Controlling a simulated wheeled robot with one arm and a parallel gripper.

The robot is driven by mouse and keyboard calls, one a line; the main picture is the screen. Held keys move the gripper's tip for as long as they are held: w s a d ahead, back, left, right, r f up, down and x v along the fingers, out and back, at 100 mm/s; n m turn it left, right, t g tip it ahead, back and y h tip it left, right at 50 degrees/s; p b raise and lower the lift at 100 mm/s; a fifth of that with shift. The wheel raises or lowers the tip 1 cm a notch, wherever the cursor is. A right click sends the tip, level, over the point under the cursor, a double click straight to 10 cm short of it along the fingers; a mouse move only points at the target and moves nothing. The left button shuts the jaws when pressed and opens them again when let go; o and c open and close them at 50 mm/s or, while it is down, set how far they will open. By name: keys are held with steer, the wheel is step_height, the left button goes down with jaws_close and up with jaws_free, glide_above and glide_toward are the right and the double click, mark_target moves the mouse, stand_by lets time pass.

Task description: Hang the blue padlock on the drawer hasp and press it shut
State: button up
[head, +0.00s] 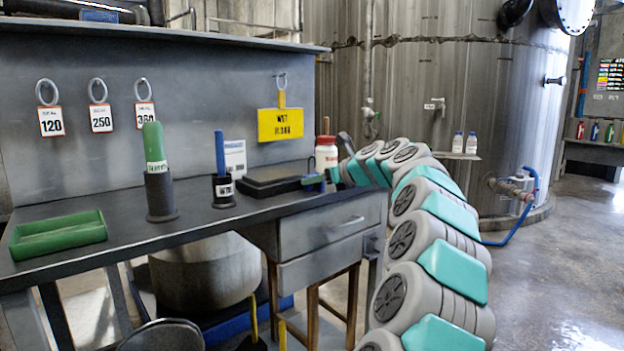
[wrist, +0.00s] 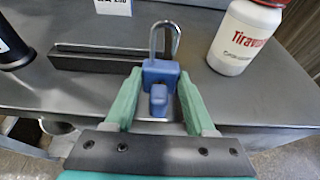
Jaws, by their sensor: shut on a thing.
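My gripper (wrist: 159,80) is shut on the blue padlock (wrist: 163,72), with one teal finger on each side of its body. The steel shackle (wrist: 165,38) points away from my gripper; whether it is open or latched I cannot tell. In the head view, my gripper (head: 328,178) is over the right part of the bench, and a small bit of blue (head: 314,183) shows at its tip. The drawer (head: 325,225) is under the bench top and looks shut. A small dark fitting (head: 375,244) is at the unit's right side; I cannot tell whether it is the hasp.
A white bottle with a red cap (wrist: 245,38) stands right of the padlock. A low black tray (wrist: 92,62) lies on the bench behind and left. A green tray (head: 58,234), a green-handled tool (head: 155,145) and a blue-handled tool (head: 220,155) stand further left.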

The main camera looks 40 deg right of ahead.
steer(key=shift+r, duration=0.1)
steer(key=c, duration=0.6)
steer(key=shift+r+p, duration=1.3)
steer(key=shift+p, duration=0.4)
steer(key=shift+c, duration=0.2)
steer(key=shift+r+p, duration=0.65)
steer(key=shift+r, duration=0.55)
